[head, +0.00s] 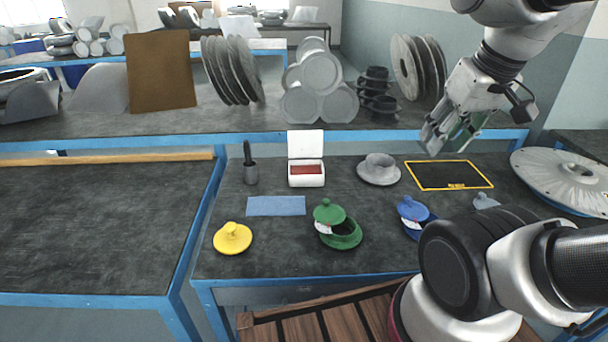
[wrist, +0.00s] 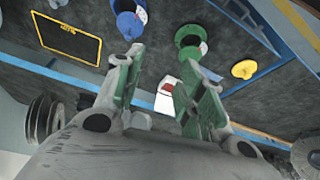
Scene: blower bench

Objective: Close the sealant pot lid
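A green pot (head: 345,235) stands on the bench with its green knobbed lid (head: 327,212) tilted and off to the left side of its opening. A blue pot (head: 420,228) is to its right, with a blue lid (head: 410,210) tilted on it and partly hidden by my arm. Both have white labels too small to read, so I cannot tell which is the sealant pot. The green pot (wrist: 192,40) and blue pot (wrist: 128,18) also show in the wrist view. My gripper (head: 452,138) is open and empty, above the bench's back right, apart from both pots.
A yellow knobbed lid (head: 232,238), a blue cloth (head: 276,206), an open white case (head: 306,178), a grey flanged piece (head: 378,172), a brush in a holder (head: 250,172) and a yellow-edged black panel (head: 448,175) lie around. A large grey disc (head: 565,180) is at right.

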